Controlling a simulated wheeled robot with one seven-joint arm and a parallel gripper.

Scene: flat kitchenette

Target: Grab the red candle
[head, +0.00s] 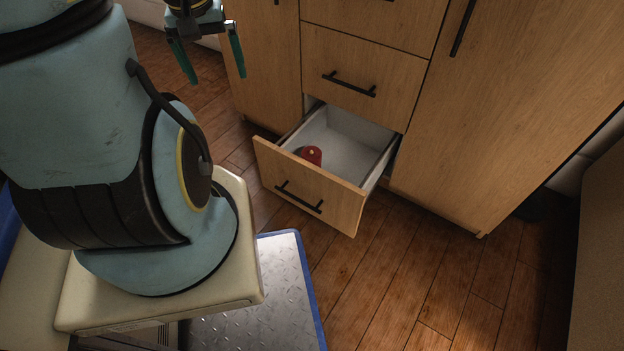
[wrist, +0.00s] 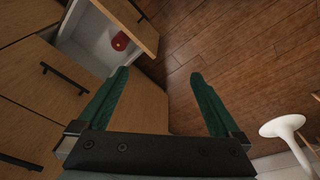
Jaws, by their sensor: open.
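The red candle (head: 311,155) stands inside the open bottom drawer (head: 330,196), close behind the drawer's front panel. It also shows in the wrist view (wrist: 120,41), near the top left, inside the drawer. The drawer's front hides the candle's lower part in the head view. My gripper (head: 213,66) is at the top of the head view, above and to the left of the drawer, clear of the candle. In the wrist view my gripper (wrist: 160,75) has its two green fingers wide apart with nothing between them.
Wooden cabinet fronts with black handles rise behind the drawer, including a closed drawer (head: 360,78) right above it. A tall cabinet door (head: 510,110) is on the right. The wood floor (head: 400,270) before the drawer is clear. A white rounded object (wrist: 283,127) shows at lower right.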

